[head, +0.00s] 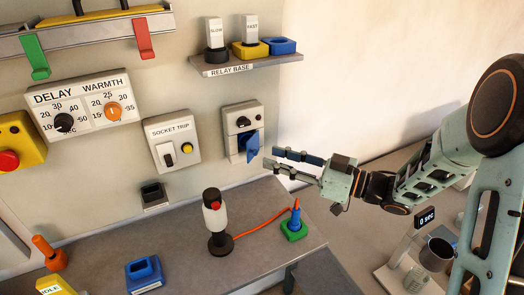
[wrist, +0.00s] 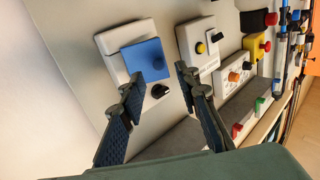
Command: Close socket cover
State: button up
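The white socket box (head: 242,119) is on the wall below the relay shelf and also shows in the wrist view (wrist: 108,43). Its blue cover (head: 254,147) is on the lower part of the box and appears to stand out from it at an angle. The cover (wrist: 143,58) fills much of the box face in the wrist view, with a dark round part near its edge. My gripper (head: 269,158) is open and empty, just right of the cover. In the wrist view, the cover is beyond and between the two fingers; contact cannot be told.
The socket trip box (head: 172,141) is left of the socket box. The relay shelf (head: 247,63) juts out above. Below, the grey bench (head: 180,245) holds a white-and-black handle (head: 216,219) and a green block (head: 293,230) with an orange cable. The wall right of the box is bare.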

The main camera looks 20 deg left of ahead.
aim_at(257, 152)
jog(key=a, duration=0.4)
jog(key=shift+w+a, duration=0.2)
jog(key=shift+a, duration=0.2)
grip_shut()
